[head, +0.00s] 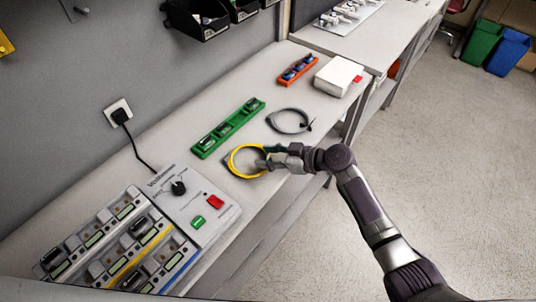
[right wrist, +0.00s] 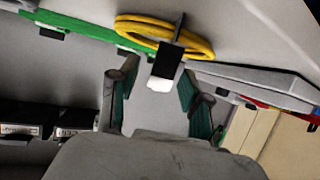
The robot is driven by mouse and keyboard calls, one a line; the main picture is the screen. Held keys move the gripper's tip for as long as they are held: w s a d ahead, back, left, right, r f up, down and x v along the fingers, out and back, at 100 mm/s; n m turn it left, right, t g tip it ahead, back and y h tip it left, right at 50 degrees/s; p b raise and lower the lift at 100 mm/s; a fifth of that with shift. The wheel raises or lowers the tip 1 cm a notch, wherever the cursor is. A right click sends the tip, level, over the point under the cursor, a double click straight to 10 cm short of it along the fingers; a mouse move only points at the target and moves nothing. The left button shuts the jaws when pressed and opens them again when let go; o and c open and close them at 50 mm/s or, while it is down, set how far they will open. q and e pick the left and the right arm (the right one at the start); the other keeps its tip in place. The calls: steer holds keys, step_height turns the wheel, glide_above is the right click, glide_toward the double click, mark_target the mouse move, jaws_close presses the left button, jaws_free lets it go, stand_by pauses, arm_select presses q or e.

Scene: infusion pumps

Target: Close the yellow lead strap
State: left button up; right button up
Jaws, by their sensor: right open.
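The yellow lead (head: 231,165) lies coiled on the bench, and the coil also shows at the top of the right wrist view (right wrist: 142,29). A black strap (right wrist: 168,55) with a white end crosses the coil and sticks out from it toward my right gripper. My right gripper (head: 268,160) is at the coil's right side and hides part of it in the head view. In the right wrist view its two fingers (right wrist: 155,85) are apart, with the strap's white end between or just beyond their tips; I cannot tell if they touch. My left gripper is not in view.
A green rack (head: 229,127) lies behind the coil. A grey coiled lead (head: 289,121), an orange rack (head: 297,69) and a white box (head: 338,77) lie farther along the bench. A control box (head: 195,205) and pump modules (head: 120,240) stand nearer.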

steer(key=shift+c, duration=1.1)
jaws_close()
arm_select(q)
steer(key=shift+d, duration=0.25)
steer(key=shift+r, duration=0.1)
